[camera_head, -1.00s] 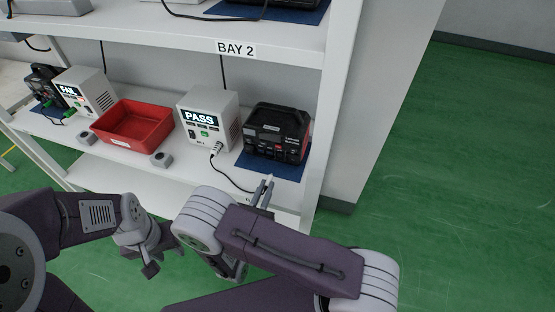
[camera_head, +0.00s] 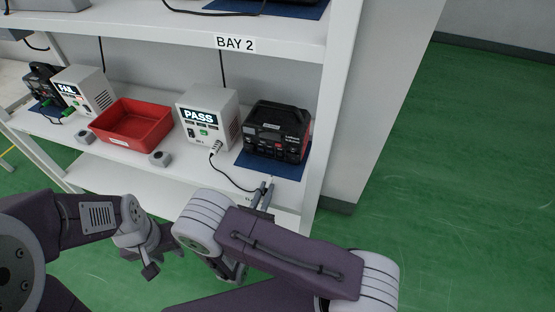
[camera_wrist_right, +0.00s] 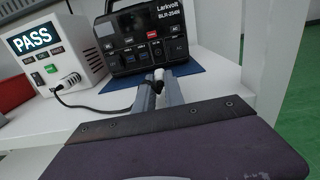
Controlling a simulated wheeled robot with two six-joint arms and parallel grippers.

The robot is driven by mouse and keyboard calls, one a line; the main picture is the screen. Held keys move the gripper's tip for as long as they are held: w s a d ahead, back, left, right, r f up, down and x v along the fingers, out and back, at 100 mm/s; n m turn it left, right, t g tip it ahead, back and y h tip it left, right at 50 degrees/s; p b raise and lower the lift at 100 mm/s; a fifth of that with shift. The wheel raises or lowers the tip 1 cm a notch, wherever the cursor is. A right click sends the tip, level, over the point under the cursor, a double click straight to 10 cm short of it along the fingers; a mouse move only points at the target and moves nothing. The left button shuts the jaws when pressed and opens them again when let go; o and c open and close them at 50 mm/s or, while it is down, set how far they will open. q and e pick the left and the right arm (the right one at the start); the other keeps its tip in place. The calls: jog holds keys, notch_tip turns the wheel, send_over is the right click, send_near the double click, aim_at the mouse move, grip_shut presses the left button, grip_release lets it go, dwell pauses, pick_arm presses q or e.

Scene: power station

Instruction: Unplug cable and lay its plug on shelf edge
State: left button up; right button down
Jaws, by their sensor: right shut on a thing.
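A black cable (camera_head: 233,182) runs from a pale connector (camera_head: 215,147) on the front of the white PASS tester (camera_head: 207,117) across the shelf to my right gripper. The right gripper (camera_head: 262,191) is over the front edge of the shelf (camera_head: 228,187). In the right wrist view its fingers (camera_wrist_right: 158,90) are shut on the cable's plug (camera_wrist_right: 159,74), whose pale end shows beyond the black part. The plug is apart from the black power station (camera_head: 278,131) on its blue mat (camera_head: 270,167). My left gripper (camera_head: 150,269) hangs low in front of the shelf; its jaws are unclear.
A red bin (camera_head: 132,124) stands left of the PASS tester, with small grey blocks (camera_head: 160,159) near the front edge. A FAIL tester (camera_head: 82,92) is farther left. A white upright (camera_head: 336,105) bounds the shelf on the right; an upper shelf is above.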

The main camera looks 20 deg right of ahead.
pick_arm(q)
jog(key=shift+f+b, duration=0.6)
jog(key=shift+f, duration=0.1)
pick_arm(e)
jog(key=shift+f, duration=0.9)
jog(key=c, duration=1.3)
grip_release()
jog(key=shift+c, duration=0.2)
